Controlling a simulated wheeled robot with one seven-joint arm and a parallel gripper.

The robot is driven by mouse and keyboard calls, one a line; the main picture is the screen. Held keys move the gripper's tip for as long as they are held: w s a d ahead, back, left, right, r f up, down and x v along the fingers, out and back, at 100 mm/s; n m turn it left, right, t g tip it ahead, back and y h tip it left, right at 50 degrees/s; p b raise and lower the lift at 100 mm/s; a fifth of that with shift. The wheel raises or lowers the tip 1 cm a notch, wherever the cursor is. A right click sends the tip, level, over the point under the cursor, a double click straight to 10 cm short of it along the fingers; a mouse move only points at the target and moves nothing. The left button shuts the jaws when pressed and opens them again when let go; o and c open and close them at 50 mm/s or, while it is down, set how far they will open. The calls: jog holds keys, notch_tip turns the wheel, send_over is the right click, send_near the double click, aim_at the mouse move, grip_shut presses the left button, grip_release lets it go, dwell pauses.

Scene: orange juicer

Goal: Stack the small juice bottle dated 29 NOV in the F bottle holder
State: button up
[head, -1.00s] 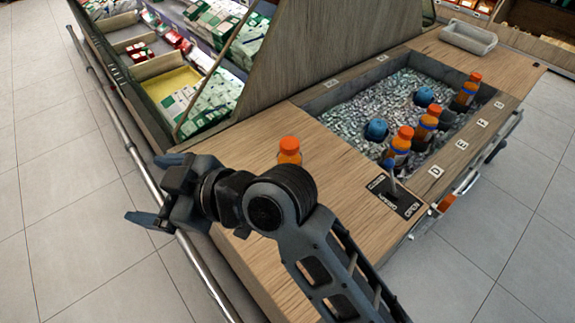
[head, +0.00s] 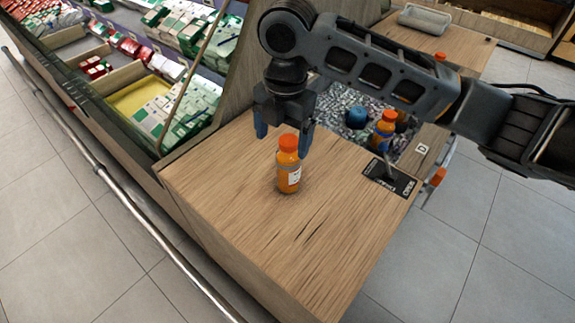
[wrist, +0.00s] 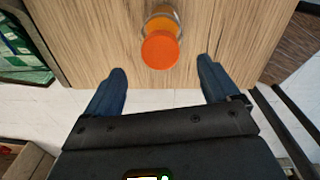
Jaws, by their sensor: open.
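A small orange juice bottle (head: 288,165) with an orange cap and a white label stands upright on the wooden counter. Its date is too small to read. In the wrist view the bottle (wrist: 161,48) stands just beyond the fingertips, roughly centred between them. My gripper (head: 284,142) is open and empty, with its blue fingers pointing down behind and above the bottle's cap; it also shows in the wrist view (wrist: 160,80). A letter D plate (head: 422,149) shows on the ledge at the right. The F holder cannot be made out, as my arm covers much of that side.
An ice bin (head: 335,100) holds another orange bottle (head: 384,130) and a blue-capped item (head: 356,119). A grey tray (head: 424,19) sits at the back.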

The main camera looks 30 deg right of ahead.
aim_at(288, 155)
jog(key=shift+d+h, duration=0.3)
jog(key=shift+d, duration=0.4)
jog(key=shift+d+f, duration=0.15)
jog(key=shift+d, duration=0.05)
jog(key=f, duration=0.7)
jog(key=shift+w+f+p, duration=0.2)
jog(key=shift+w+p, duration=0.1)
jog(key=shift+w, duration=0.05)
jog(key=c, duration=1.3)
jog(key=shift+c, duration=0.9)
jog(key=shift+r, duration=0.15)
